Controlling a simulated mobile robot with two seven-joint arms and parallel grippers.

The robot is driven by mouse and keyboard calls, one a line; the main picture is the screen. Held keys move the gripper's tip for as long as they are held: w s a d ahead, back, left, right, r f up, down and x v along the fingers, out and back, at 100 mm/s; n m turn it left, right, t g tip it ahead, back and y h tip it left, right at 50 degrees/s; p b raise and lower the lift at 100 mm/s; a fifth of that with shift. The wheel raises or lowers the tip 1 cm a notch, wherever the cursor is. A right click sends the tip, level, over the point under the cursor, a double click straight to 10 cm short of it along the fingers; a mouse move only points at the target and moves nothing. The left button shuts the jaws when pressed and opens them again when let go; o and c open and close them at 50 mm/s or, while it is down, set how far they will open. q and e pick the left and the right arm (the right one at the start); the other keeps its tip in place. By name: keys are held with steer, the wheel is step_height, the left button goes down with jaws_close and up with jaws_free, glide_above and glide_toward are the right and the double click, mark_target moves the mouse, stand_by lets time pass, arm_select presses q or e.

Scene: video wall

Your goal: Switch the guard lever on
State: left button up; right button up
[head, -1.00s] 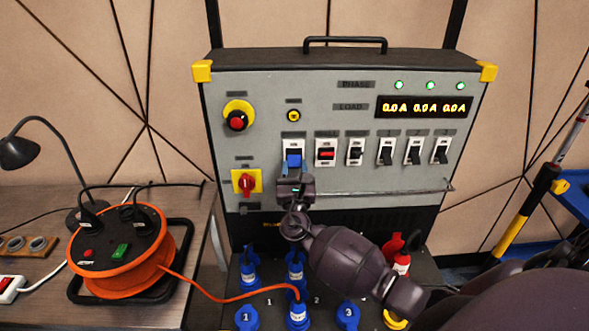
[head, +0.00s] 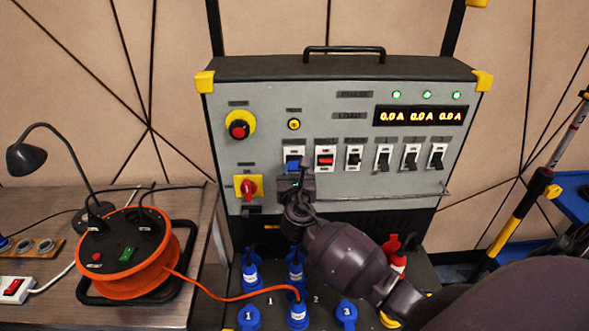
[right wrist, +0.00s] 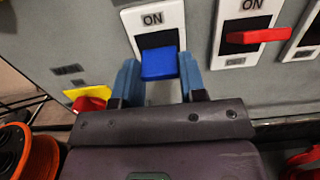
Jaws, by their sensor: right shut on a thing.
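A blue lever (head: 293,163) sits in a white switch plate at the left of the row of switches on the grey panel (head: 225,135). In the right wrist view the blue lever (right wrist: 159,64) sticks out below an ON label. My right gripper (head: 293,172) is at this plate. Its blue fingers (right wrist: 158,78) stand on either side of the lever, shut on it. The gripper hides the lower part of the plate in the head view. The names under the switches are too small to read. My left gripper is not in view.
A red lever (head: 325,160) and several black levers (head: 354,159) stand to the right. A red rotary switch (head: 249,187) is at the left. A thin rail (head: 385,196) crosses below the switches. An orange cable reel (head: 130,280) stands on the left table.

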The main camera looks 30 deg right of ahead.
steer(key=g+y, duration=0.1)
steer(key=r+g+y, duration=0.1)
steer(key=g, duration=0.1)
steer(key=shift+r, duration=0.3)
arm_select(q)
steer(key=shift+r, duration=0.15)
arm_select(e)
steer(key=shift+w+d+r+g+y, duration=0.15)
steer(key=shift+r+g+y, duration=0.2)
steer(key=shift+g, duration=0.5)
steer(key=shift+w+r+g+y, duration=0.1)
steer(key=shift+r+g+y, duration=0.25)
steer(key=shift+g, duration=0.5)
steer(key=shift+f, duration=0.1)
steer(key=o, duration=0.9)
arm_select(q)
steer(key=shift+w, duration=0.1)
arm_select(e)
steer(key=v, duration=1.1)
steer(key=shift+d, duration=0.15)
steer(key=shift+w, duration=0.1)
